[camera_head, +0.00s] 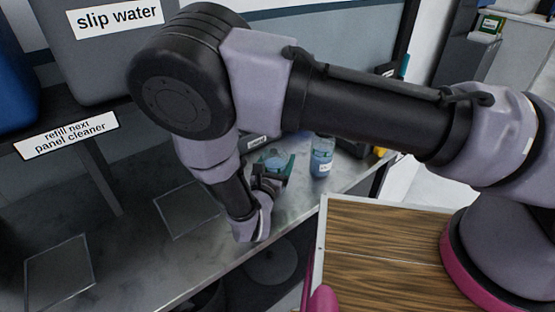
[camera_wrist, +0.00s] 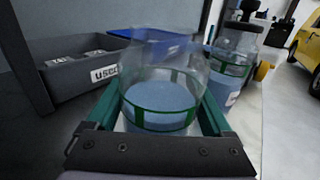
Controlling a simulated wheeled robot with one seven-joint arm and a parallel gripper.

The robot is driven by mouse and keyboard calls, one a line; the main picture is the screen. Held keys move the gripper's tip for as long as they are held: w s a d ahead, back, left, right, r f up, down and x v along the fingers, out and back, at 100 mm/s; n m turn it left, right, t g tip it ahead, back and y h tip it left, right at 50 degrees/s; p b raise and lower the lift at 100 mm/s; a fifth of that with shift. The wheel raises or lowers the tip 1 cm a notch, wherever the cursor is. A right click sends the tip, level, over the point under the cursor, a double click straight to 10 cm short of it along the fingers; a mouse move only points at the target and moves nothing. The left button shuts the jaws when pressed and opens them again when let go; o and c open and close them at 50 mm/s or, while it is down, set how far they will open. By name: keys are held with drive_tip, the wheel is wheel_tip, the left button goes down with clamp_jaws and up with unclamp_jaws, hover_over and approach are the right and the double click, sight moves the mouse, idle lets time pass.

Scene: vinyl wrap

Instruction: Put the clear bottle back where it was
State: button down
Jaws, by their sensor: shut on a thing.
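A clear bottle (camera_wrist: 160,90) with pale blue liquid is between the green-edged fingers of my gripper (camera_wrist: 158,125) in the wrist view. The fingers are shut on it, one on each side, and it looks upright. In the head view my gripper (camera_head: 270,172) is over the grey counter (camera_head: 120,262), near its back, with the bottle (camera_head: 275,160) partly hidden by it. I cannot tell whether the bottle's base touches the counter.
A second clear bottle (camera_head: 322,157) with blue liquid and a white label stands just right of my gripper; it also shows in the wrist view (camera_wrist: 232,65). A grey bin (camera_wrist: 85,70) with a label stands left. Square outlines mark the counter's left, which is clear.

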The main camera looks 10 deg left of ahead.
unclamp_jaws()
drive_tip(key=shift+f, duration=0.1)
drive_tip(key=s, duration=0.8)
drive_tip(key=s+a, duration=0.1)
drive_tip(key=s, duration=0.3)
